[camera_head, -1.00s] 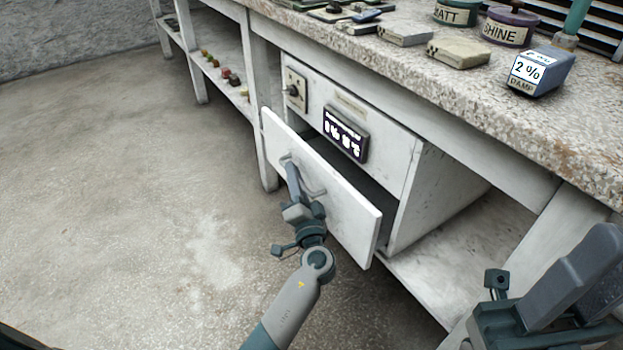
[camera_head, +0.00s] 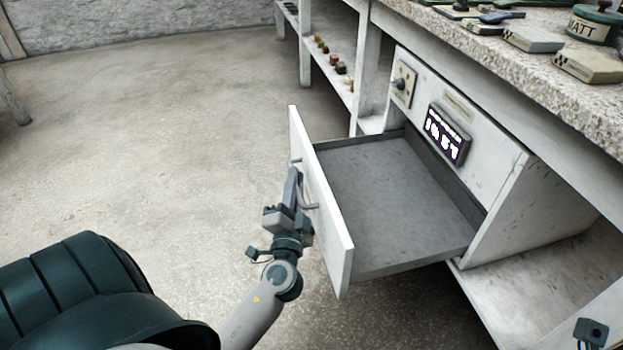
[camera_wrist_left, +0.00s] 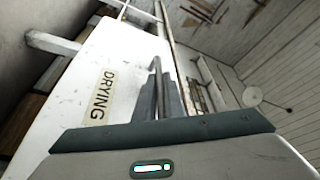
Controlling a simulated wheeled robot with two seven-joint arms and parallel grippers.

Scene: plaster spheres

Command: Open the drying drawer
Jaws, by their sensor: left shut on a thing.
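The drying drawer (camera_head: 390,200) is pulled well out of its white cabinet, and its bare grey floor shows. Its white front panel (camera_head: 322,215) faces left in the head view. In the left wrist view the panel carries a label reading DRYING (camera_wrist_left: 98,97). My left gripper (camera_head: 293,190) is shut on the grey drawer handle (camera_head: 310,206) at the outside of the front panel; its fingers (camera_wrist_left: 158,95) also show in the left wrist view, where the handle is mostly hidden. My right gripper is out of view; only a small piece of that arm shows at the bottom right.
The cabinet has a lit display (camera_head: 446,134) and a switch plate (camera_head: 403,85). The stone worktop (camera_head: 480,55) above holds flat blocks and a MATT jar (camera_head: 592,25). A shelf with small coloured items (camera_head: 334,65) stands behind. The floor (camera_head: 170,130) on the left is clear.

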